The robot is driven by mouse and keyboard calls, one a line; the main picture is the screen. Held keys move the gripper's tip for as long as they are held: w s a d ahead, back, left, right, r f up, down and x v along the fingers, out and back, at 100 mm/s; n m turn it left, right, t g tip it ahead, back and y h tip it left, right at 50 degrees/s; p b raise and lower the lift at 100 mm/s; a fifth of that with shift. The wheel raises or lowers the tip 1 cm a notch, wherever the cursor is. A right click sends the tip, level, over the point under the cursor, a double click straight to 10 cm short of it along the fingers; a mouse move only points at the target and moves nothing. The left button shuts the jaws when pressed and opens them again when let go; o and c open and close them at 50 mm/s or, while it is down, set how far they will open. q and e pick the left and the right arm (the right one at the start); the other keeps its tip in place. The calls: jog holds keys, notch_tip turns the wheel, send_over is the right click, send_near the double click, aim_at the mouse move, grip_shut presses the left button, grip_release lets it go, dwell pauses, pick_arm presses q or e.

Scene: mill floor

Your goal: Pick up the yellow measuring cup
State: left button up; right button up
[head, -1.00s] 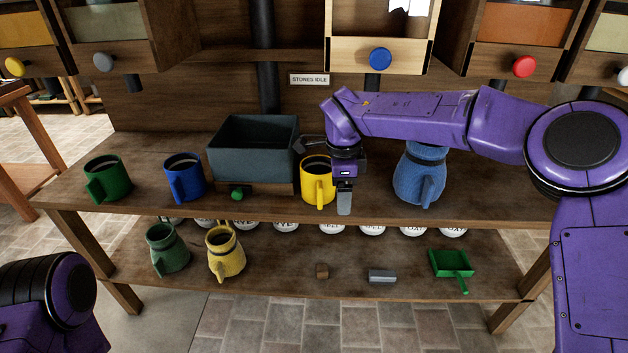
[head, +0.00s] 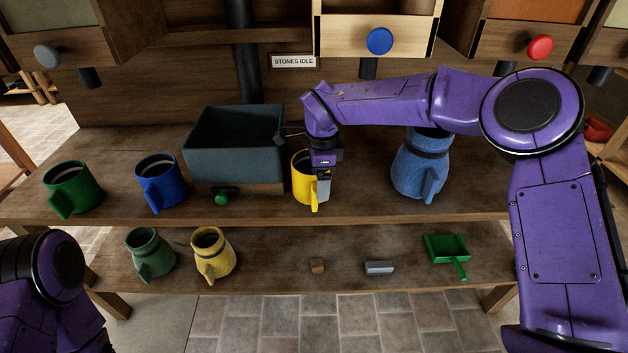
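The yellow measuring cup (head: 300,172) stands upright on the upper shelf, right of the dark grey bin. Its handle faces the front. My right gripper (head: 323,188) points down at the cup's right front, beside the handle, and covers the cup's right part. One grey finger shows clearly. Whether the fingers are apart or touching the cup is hidden. My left arm shows at the lower left, but its gripper is out of view.
A green cup (head: 75,187), a blue cup (head: 160,182) and the grey bin (head: 235,150) stand left on the upper shelf (head: 385,205). A blue jug (head: 420,172) stands right. Below are a green jug (head: 150,255), a yellow jug (head: 213,254) and a green scoop (head: 446,247).

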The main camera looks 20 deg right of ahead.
aim_at(304, 184)
jog(key=shift+g, duration=0.3)
jog(key=f, duration=0.2)
jog(key=w+f, duration=0.1)
jog(key=f, duration=0.1)
jog(key=w+a+f, duration=0.1)
jog(key=f, duration=0.1)
jog(key=shift+f+p, duration=0.1)
jog(key=shift+p, duration=0.2)
jog(key=shift+s+d+r, duration=0.25)
jog(key=shift+s, duration=0.2)
jog(key=shift+s+r, duration=0.1)
jog(key=shift+c, duration=0.8)
grip_shut()
